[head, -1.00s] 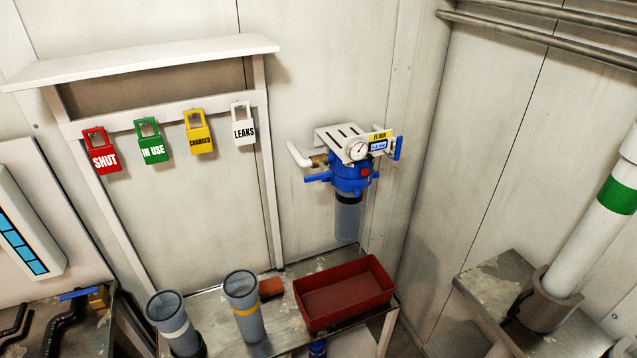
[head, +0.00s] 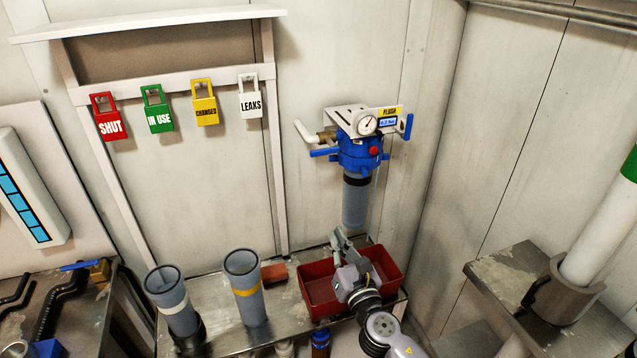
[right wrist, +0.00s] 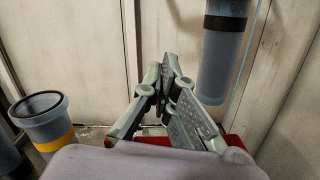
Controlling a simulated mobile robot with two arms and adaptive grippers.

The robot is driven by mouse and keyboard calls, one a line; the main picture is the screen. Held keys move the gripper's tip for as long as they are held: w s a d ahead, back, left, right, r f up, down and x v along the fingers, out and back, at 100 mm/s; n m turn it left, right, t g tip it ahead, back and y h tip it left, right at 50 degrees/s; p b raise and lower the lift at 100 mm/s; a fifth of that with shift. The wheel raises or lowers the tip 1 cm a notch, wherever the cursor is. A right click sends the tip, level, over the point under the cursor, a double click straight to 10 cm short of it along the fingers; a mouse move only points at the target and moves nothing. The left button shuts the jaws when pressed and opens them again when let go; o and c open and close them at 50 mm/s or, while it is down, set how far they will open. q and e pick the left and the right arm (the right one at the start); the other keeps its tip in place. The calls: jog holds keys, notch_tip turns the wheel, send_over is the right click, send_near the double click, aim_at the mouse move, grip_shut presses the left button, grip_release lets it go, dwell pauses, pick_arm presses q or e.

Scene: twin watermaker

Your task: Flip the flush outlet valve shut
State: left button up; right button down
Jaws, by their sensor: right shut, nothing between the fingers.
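The flush filter unit (head: 360,150) hangs on the wall, with a blue head, a round gauge (head: 367,125), a yellow FLUSH label and a grey canister (head: 355,205) below. An upright blue lever (head: 407,126) is at its right end, beside the label. Another blue lever (head: 324,153) sticks out level at its left. My right gripper (head: 342,239) is shut and empty, in front of and below the canister, over the red tray. In the right wrist view its fingers (right wrist: 170,65) meet at the tips, left of the canister (right wrist: 224,50). My left gripper is not in view.
The red tray (head: 318,298) sits on the metal bench below the unit. Two grey cups, one white-banded (head: 172,300) and one yellow-banded (head: 243,285), stand to its left. Several coloured tags hang on the left rack. The wall corner is close right of the unit.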

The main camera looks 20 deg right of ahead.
aim_at(324, 150)
notch_tip(324, 150, up, 6)
jog(key=a+n+t, duration=0.1)
jog(key=n, duration=0.2)
jog(key=shift+s+r+t+y, duration=0.2)
jog(key=shift+s+t+y, duration=0.2)
jog(key=shift+a, duration=0.1)
jog(key=w+r+p, duration=0.4)
jog(key=w+r, duration=0.2)
jog(key=w, duration=0.3)
jog(key=shift+w+a+r+p, duration=0.15)
jog(key=shift+w+r+p, duration=0.1)
jog(key=shift+w+p, duration=0.15)
jog(key=shift+f, duration=0.1)
